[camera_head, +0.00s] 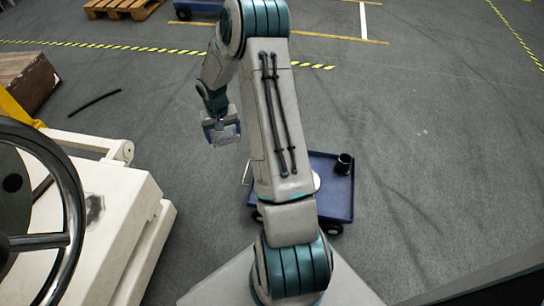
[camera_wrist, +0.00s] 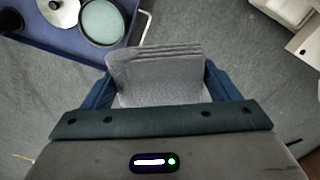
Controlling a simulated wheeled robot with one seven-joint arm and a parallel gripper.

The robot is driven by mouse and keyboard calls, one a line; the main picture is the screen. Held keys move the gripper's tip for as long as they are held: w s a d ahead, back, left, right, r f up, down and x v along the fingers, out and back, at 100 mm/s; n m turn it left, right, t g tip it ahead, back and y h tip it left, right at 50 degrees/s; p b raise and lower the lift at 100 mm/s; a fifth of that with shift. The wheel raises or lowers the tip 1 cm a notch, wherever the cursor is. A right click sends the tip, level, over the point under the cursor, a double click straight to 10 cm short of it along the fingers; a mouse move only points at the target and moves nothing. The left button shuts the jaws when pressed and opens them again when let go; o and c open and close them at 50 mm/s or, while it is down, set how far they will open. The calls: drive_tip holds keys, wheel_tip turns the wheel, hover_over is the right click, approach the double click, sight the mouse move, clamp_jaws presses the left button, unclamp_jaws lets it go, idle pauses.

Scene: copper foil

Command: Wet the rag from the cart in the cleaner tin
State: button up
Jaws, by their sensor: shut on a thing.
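My gripper (camera_head: 221,130) is shut on a folded grey rag (camera_wrist: 155,70), seen between its blue fingers in the wrist view. The rag is held in the air beside the blue cart (camera_head: 335,190), off to its left in the head view. A round open vessel with a dark rim and pale grey-green inside, which looks like the cleaner tin (camera_wrist: 102,22), stands on the cart near its edge in the wrist view. In the head view my arm hides it. The rag is apart from the tin.
A shiny disc (camera_wrist: 58,10) with a dark knob lies beside the tin. A black cup (camera_head: 343,163) stands on the cart's right side. A thin pale handle (camera_wrist: 146,30) sticks out from the cart. A cream machine (camera_head: 105,225) with a handwheel (camera_head: 70,200) stands at left.

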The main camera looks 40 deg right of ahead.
drive_tip(key=s+d+f+m, duration=0.2)
drive_tip(key=d+f, duration=0.3)
drive_tip(key=f, duration=0.2)
drive_tip(key=s+d+f+m, duration=0.2)
drive_tip(key=d+f, duration=0.3)
drive_tip(key=f, duration=0.1)
drive_tip(key=s+d+f+m+p, duration=0.1)
drive_tip(key=s+d+f, duration=0.2)
drive_tip(key=d+f, duration=0.2)
drive_tip(key=shift+d+f+m, duration=0.15)
drive_tip(key=shift+f+m, duration=0.05)
drive_tip(key=shift+f, duration=0.5)
drive_tip(key=shift+d+f+m, duration=0.1)
drive_tip(key=shift+f+m, duration=0.1)
drive_tip(key=shift+f, duration=0.45)
drive_tip(key=shift+f+b, duration=1.7)
drive_tip(key=shift+f, duration=1)
drive_tip(key=shift+f+b, duration=0.55)
drive_tip(key=shift+w+r, duration=0.1)
wheel_tip(320, 180, up, 7)
drive_tip(key=p, duration=0.4)
